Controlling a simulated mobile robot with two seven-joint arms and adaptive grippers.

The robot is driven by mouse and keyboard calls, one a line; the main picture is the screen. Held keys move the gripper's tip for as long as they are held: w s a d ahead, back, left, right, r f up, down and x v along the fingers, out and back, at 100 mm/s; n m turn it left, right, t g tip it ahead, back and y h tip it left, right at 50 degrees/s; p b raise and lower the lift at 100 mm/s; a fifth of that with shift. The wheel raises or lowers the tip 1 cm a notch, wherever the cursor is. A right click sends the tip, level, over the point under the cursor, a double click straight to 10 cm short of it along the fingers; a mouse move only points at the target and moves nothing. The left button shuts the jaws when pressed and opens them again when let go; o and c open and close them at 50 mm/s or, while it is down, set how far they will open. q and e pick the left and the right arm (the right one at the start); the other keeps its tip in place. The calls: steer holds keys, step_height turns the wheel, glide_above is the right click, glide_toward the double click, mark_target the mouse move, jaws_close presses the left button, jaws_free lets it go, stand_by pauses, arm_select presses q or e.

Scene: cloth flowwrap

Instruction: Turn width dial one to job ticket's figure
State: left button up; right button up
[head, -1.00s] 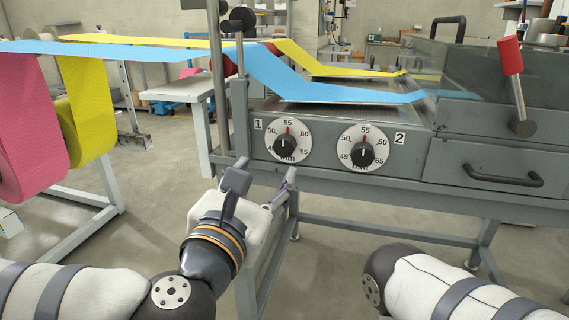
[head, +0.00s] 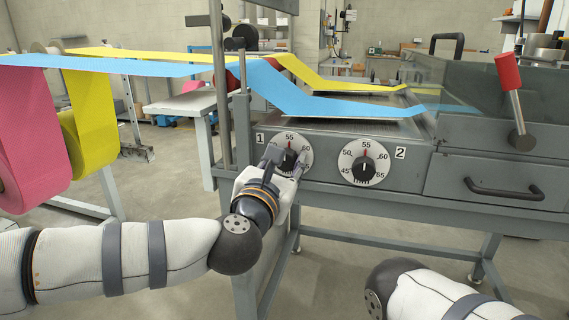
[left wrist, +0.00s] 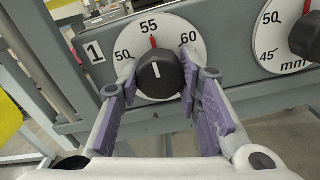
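Width dial one (head: 292,151) is a white round scale with a black knob (left wrist: 158,75) on the grey machine front, beside a "1" label. The scale reads 50, 55 and 60 in the left wrist view, with a red mark at 55. The knob's white line points up, close to 55. My left gripper (head: 286,160) is at dial one, with its purple-padded fingers (left wrist: 158,88) spread to either side of the knob. I cannot tell whether the pads touch it. The job ticket is not seen. My right gripper is out of view.
Dial two (head: 364,162) sits to the right, its pointer near 55. A drawer handle (head: 504,190) and a red-knobbed lever (head: 510,85) are farther right. Blue web (head: 310,98) and yellow web run above the dials. A grey post (head: 222,90) stands left of dial one.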

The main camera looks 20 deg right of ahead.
arm_select(q)
steer(key=shift+c, duration=1.2)
